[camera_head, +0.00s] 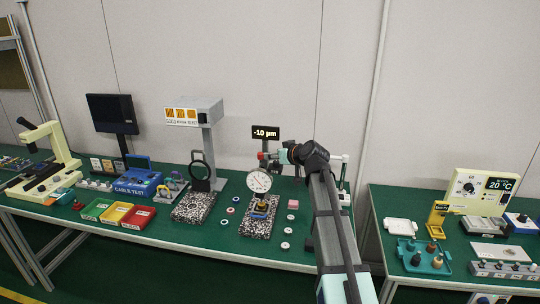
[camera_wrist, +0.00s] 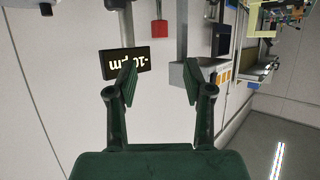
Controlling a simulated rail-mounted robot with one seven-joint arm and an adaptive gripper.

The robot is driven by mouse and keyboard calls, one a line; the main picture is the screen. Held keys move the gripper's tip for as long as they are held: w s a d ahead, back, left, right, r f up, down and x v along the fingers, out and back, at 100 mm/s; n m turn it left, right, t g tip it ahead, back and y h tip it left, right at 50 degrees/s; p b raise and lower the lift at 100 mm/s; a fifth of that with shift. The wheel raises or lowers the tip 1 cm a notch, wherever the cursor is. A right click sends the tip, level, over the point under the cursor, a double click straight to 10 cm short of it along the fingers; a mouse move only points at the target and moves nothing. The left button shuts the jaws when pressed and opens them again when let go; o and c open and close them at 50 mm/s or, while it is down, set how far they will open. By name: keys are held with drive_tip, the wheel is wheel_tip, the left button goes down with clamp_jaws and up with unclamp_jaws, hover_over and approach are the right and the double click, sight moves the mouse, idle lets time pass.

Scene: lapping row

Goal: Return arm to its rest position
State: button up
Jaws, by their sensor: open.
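My gripper shows in the wrist view (camera_wrist: 160,85) with its two fingers spread apart and nothing between them. In the head view my arm reaches up from the bottom right over the bench, and its end is near the dial gauge stand; the fingers are hard to make out there. The dial gauge (camera_head: 259,181) stands upright on a speckled block (camera_head: 258,222), left of my arm's end. The black display (camera_head: 265,132) reads -10 µm; it also shows upside down in the wrist view (camera_wrist: 124,62), behind the left finger.
The green bench (camera_head: 225,236) carries a microscope (camera_head: 45,160), a blue cable tester (camera_head: 137,183), colored bins (camera_head: 117,212) and a ring stand (camera_head: 201,168). Several small rings lie near the gauge. A second bench at right holds a 20 °C unit (camera_head: 481,194) and a teal tray (camera_head: 423,257).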

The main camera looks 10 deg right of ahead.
drive_tip(key=shift+s+d+r, duration=0.1)
drive_tip(key=shift+s+d, duration=0.05)
drive_tip(key=shift+s, duration=0.15)
